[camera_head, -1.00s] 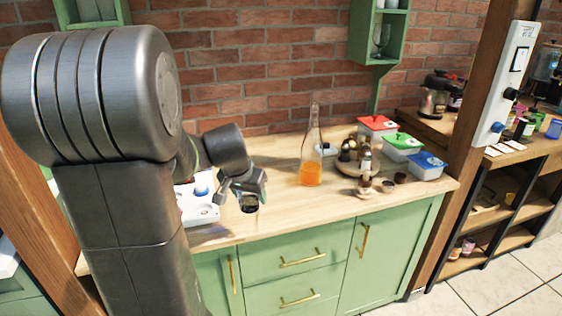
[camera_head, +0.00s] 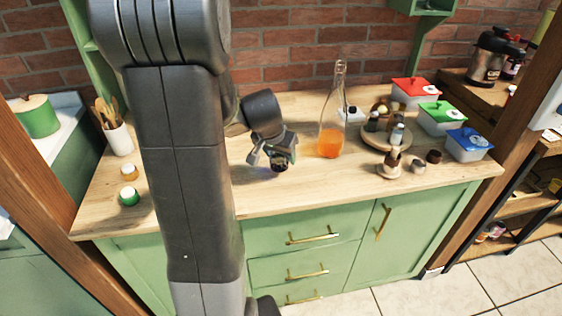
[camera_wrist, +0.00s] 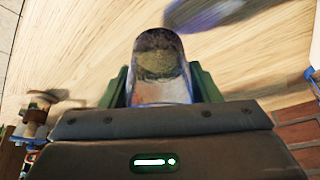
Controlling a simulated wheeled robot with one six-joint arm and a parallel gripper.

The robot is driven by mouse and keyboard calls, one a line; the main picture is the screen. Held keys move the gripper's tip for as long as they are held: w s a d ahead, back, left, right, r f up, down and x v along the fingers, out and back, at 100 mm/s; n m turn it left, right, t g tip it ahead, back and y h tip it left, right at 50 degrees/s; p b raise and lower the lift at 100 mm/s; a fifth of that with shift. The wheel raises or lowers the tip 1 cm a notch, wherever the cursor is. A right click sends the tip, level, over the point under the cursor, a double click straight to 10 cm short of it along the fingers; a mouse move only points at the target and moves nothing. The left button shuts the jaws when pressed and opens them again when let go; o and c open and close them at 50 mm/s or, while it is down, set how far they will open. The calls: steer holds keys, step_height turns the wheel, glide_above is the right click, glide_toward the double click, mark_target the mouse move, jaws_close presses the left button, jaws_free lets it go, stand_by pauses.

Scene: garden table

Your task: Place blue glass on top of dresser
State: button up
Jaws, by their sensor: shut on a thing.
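The glass (camera_wrist: 160,55) is clear and smoky in the wrist view, upright between the green finger pads of my gripper (camera_wrist: 163,88). My gripper is shut on it. In the head view, my gripper (camera_head: 279,157) holds the glass (camera_head: 280,167) low over the wooden top, left of the orange bottle. A faint bluish tint shows under the glass; I cannot tell whether its base touches the wood. The dresser (camera_head: 300,230) is green with gold handles and a light wooden top.
The tall glass bottle (camera_head: 331,142) with orange liquid stands close right of my gripper. Further right are a round tray (camera_head: 387,143) of small jars and red, green (camera_head: 440,120) and blue lidded boxes. Two small jars (camera_head: 129,195) stand at left. The front middle of the top is clear.

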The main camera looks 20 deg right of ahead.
mark_target(280, 163)
steer(key=shift+f, duration=1.75)
steer(key=shift+b, duration=0.3)
steer(key=shift+f, duration=0.2)
steer(key=o, duration=1.1)
steer(key=shift+r, duration=0.2)
steer(key=shift+r, duration=0.3)
steer(key=p+v, duration=0.1)
steer(key=v, duration=1)
steer(key=shift+s+a+r, duration=0.15)
steer(key=shift+s, duration=0.1)
